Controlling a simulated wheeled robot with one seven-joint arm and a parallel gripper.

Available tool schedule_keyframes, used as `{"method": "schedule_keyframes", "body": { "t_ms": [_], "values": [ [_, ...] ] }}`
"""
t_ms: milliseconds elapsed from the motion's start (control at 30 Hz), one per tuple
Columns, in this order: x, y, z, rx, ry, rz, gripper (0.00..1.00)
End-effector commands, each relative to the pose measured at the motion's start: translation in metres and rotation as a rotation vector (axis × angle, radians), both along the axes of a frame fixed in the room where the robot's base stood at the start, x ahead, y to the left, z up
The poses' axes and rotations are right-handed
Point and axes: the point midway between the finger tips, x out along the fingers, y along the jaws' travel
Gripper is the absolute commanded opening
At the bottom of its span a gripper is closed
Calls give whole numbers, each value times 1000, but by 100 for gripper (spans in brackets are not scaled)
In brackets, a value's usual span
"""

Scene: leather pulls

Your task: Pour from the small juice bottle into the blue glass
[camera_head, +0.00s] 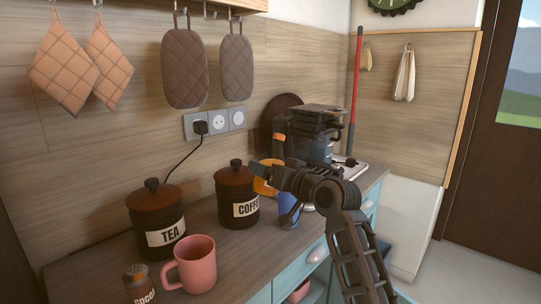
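The blue glass (288,209) stands on the counter to the right of the coffee canister, partly covered by my arm. My gripper (268,181) is at the left end of my dark arm, above and slightly left of the glass. A yellow-orange object (262,187) shows at the gripper and is partly hidden by it. I cannot tell whether it is the small juice bottle or whether the fingers are closed on it. No other clear juice bottle shows. No stream of liquid is visible.
The coffee canister (237,194), tea canister (158,221), pink mug (196,264) and cocoa shaker (138,285) stand left of the glass. A dark coffee machine (318,122) stands behind my arm. Bare counter (238,243) lies in front of the coffee canister.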

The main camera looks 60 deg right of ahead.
Motion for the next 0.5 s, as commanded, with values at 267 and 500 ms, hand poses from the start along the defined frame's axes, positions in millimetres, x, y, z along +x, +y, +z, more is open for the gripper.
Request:
{"method": "schedule_keyframes", "body": {
  "t_ms": [267,500],
  "values": [
    [0,3,0,231,-60,-3,27],
    [3,13,-10,436,-112,1,27]
  ]
}}
